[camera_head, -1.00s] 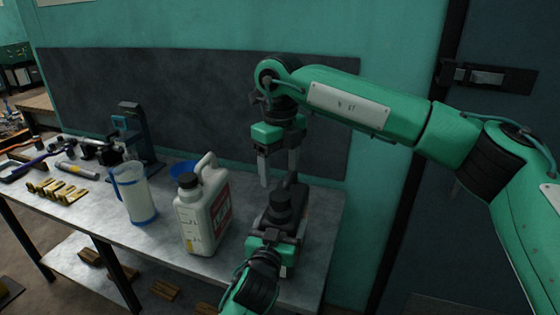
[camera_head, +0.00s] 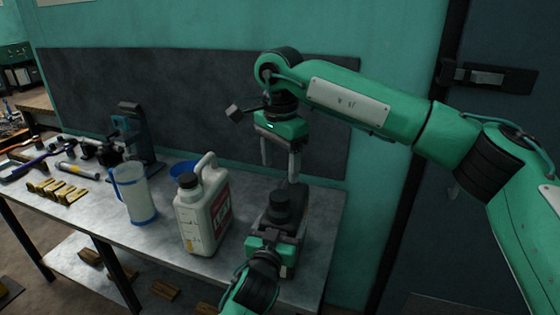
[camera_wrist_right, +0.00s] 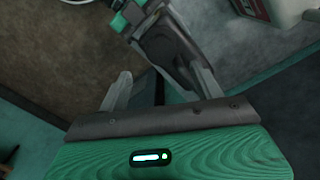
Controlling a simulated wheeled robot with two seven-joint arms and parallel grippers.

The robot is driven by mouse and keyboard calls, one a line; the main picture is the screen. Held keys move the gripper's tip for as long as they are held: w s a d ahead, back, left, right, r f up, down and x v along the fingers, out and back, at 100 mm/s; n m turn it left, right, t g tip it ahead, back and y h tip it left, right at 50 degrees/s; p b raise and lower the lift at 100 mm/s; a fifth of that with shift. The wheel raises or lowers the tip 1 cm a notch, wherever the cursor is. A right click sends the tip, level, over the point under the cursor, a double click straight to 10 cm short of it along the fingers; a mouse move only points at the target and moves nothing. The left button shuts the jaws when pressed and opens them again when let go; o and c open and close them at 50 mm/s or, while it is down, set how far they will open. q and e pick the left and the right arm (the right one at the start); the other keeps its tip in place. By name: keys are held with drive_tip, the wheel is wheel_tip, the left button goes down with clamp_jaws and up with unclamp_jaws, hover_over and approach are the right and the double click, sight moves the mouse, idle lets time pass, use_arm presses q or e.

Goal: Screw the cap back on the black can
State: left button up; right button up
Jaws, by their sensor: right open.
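The black can (camera_head: 284,220) stands on the right part of the metal bench, with a round dark cap (camera_head: 280,199) on its top. How far the cap is threaded cannot be told. My left gripper (camera_head: 272,240) comes in from below and is closed around the can's near side. My right gripper (camera_head: 280,166) is open and empty above the can and cap, its two fingers pointing down and apart from them. In the right wrist view, the fingers (camera_wrist_right: 160,88) are spread, with the dark can (camera_wrist_right: 168,48) beyond them.
A white jug (camera_head: 204,212) with a dark lid stands left of the can, with a blue funnel (camera_head: 212,169) behind it. A clear measuring pitcher (camera_head: 133,195) and brass pieces (camera_head: 57,190) are farther left. A dark panel (camera_head: 200,105) stands behind the bench.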

sight(280, 196)
drive_tip(key=shift+n, duration=0.7)
drive_tip(key=shift+f, duration=3.95)
